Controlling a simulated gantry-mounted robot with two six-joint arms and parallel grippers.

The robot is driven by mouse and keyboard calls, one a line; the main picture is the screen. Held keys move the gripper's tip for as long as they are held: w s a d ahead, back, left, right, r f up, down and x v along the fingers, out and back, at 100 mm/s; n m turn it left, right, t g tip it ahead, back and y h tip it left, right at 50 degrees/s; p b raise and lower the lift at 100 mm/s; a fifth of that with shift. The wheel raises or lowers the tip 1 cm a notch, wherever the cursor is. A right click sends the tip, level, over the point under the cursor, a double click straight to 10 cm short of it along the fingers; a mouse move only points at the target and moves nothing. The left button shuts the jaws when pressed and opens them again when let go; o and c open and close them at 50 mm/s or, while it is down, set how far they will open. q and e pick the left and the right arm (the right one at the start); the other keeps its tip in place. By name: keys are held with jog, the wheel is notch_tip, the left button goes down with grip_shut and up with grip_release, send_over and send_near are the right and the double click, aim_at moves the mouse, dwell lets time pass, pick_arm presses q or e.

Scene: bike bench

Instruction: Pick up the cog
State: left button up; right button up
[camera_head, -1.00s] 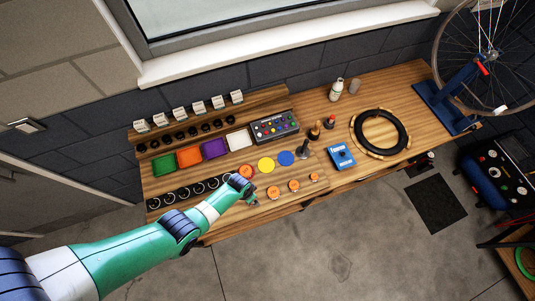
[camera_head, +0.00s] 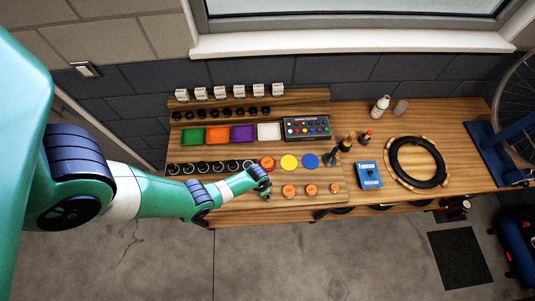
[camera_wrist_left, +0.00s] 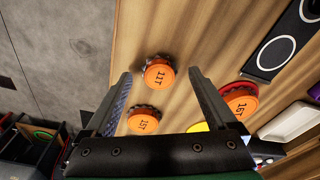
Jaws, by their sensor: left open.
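Several orange-topped cogs sit on the wooden bench. In the head view a row of them lies near the front edge: a larger cog (camera_head: 289,191), a middle cog (camera_head: 311,190) and a small cog (camera_head: 334,188). My left gripper (camera_head: 267,193) is low over the bench, left of this row. In the left wrist view, its open, empty jaws (camera_wrist_left: 160,76) frame a cog marked 11T (camera_wrist_left: 159,73), which lies ahead between the fingertips. A cog marked 15T (camera_wrist_left: 144,121) is below it. Another orange cog (camera_wrist_left: 240,102) sits on a red disc at right. My right gripper is not in view.
Behind the row are a yellow disc (camera_head: 289,162) and a blue disc (camera_head: 310,161), then coloured trays. A row of black rings (camera_head: 204,167) lies left. A blue box (camera_head: 368,175) and a black tyre-like ring (camera_head: 418,162) are right.

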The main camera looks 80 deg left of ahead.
pick_arm(q)
jog(key=shift+w+f, duration=0.1)
jog(key=shift+f, duration=0.15)
jog(key=c, duration=1.4)
jog(key=shift+r, duration=0.1)
jog(key=shift+c, duration=0.2)
